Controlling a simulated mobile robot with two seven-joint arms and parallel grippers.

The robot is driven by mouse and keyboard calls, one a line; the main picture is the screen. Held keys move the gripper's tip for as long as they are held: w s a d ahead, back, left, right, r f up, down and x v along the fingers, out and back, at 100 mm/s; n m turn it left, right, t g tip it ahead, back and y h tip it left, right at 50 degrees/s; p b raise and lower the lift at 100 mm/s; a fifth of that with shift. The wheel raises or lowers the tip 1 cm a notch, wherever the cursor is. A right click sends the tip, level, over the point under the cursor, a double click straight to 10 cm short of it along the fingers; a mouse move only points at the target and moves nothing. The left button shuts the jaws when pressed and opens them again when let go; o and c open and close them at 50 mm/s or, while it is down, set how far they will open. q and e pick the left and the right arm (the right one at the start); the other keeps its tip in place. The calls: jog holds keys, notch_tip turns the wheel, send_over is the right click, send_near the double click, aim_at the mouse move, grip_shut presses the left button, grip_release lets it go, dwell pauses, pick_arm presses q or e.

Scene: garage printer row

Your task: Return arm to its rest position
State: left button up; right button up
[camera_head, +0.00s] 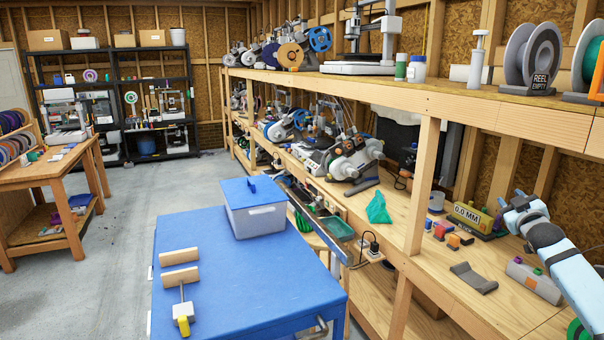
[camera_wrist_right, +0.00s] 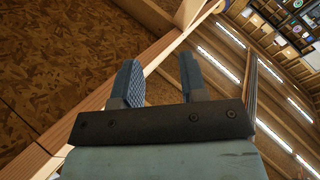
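My right arm (camera_head: 563,258) comes in at the right edge of the head view, light blue and black, angled up and to the left. Its gripper (camera_head: 512,200) is above the right part of the wooden bench, in front of the back wall. In the right wrist view the gripper (camera_wrist_right: 160,72) has its two blue textured fingers well apart, with nothing between them. Wooden boards, wall panel and ceiling lights show beyond the fingers. My left arm and left gripper are not in view.
The wooden bench (camera_head: 492,305) below my right arm holds a gauge reading 0.0 MM (camera_head: 470,214), small coloured blocks and a dark curved piece (camera_head: 473,278). An upper shelf (camera_head: 450,98) runs above. A blue-topped cart (camera_head: 235,284) stands left, with open floor beyond.

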jog(key=s+a+f+g+y, duration=0.1)
jog(key=s+a+f, duration=0.5)
jog(key=f, duration=0.4)
jog(key=s+a+f+n+g+y, duration=0.15)
jog(key=s+a+f, duration=0.25)
jog(key=a+f, duration=0.55)
jog(key=s+a+f+g+y, duration=0.2)
jog(key=s+a+f, duration=0.2)
jog(key=a+f, duration=0.5)
jog(key=s+a+f+m+g+y, duration=0.1)
jog(key=s+a+f, duration=0.3)
jog(key=s, duration=0.6)
jog(key=s+a+f+g+y, duration=0.1)
jog(key=s+a+f, duration=0.3)
jog(key=s+a, duration=0.4)
jog(key=s+a+f+m+g+y, duration=0.1)
jog(key=s+a+f, duration=0.3)
jog(key=s, duration=0.9)
jog(key=a, duration=0.2)
jog(key=shift+a+m, duration=0.35)
jog(key=shift+w, duration=0.1)
